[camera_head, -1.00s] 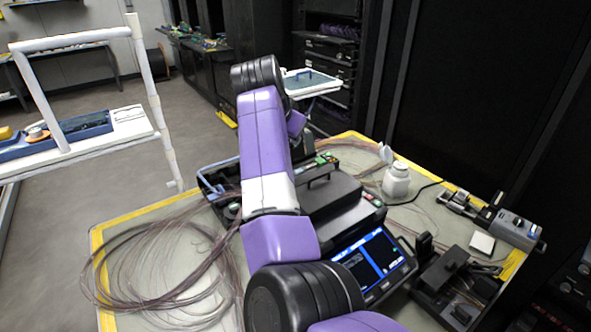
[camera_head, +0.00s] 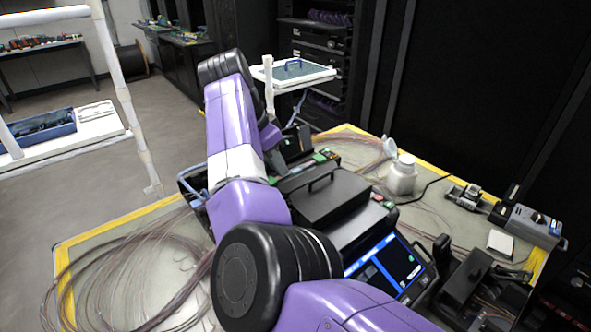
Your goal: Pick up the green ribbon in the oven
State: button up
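The splicing machine (camera_head: 322,197), black with a handle on top and a lit blue screen (camera_head: 392,266), stands on the table. Small green parts (camera_head: 323,156) show at its far edge, and another green spot (camera_head: 388,205) shows on its right side. I cannot tell whether either is the green ribbon, and I cannot make out the oven clearly. My purple and black arm crosses the left part of the machine and bends downward at its far end. My gripper is hidden behind the arm.
Loose fibre coils (camera_head: 130,275) cover the table's left side. A white bottle (camera_head: 402,176) stands right of the machine. A grey tool (camera_head: 533,222) and a black device (camera_head: 470,275) lie at the right. A white stand (camera_head: 292,73) is behind, and a white-framed cart (camera_head: 100,122) is at left.

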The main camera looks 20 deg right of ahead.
jog(key=shift+x, duration=1.15)
grip_shut()
jog(key=shift+r, duration=0.15)
